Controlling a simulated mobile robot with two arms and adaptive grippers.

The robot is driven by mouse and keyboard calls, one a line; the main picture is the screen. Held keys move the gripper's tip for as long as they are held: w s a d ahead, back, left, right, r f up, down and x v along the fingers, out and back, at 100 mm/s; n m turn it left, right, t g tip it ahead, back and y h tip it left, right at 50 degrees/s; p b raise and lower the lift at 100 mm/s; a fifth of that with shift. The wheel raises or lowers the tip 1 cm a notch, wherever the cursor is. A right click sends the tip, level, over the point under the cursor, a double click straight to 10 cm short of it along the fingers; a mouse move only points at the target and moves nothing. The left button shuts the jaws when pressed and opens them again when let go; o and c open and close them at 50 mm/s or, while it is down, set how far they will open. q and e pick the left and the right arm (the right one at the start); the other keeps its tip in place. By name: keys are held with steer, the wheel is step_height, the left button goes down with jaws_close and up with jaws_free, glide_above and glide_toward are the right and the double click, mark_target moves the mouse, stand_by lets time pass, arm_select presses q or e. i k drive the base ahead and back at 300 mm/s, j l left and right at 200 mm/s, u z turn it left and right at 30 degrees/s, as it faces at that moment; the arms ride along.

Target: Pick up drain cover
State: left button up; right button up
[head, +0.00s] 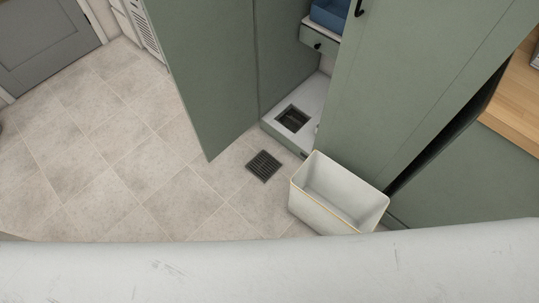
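A dark slatted square drain cover (264,166) lies flat on the tiled floor in the head view, a little right of the middle, in front of the open cabinet. A dark square drain opening (293,118) shows in the pale raised base (277,130) inside the cabinet, just behind the cover. Neither of my grippers shows in the head view.
A white bin (318,211) stands on the floor right of the cover. Green cabinet doors (202,75) stand open behind it. A wooden counter (515,112) is at far right. Tiled floor (110,170) to the left is clear. A pale scuffed surface crosses the bottom.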

mark_target(264, 166)
steer(key=i+j+z, duration=0.1)
steer(key=z, duration=0.5)
steer(key=i+j+z, duration=0.25)
steer(key=j, duration=0.3)
steer(key=j+z, duration=0.25)
steer(key=j, duration=0.3)
steer(key=i+j+z, duration=0.1)
steer(key=j+z, duration=0.15)
steer(key=j, duration=0.3)
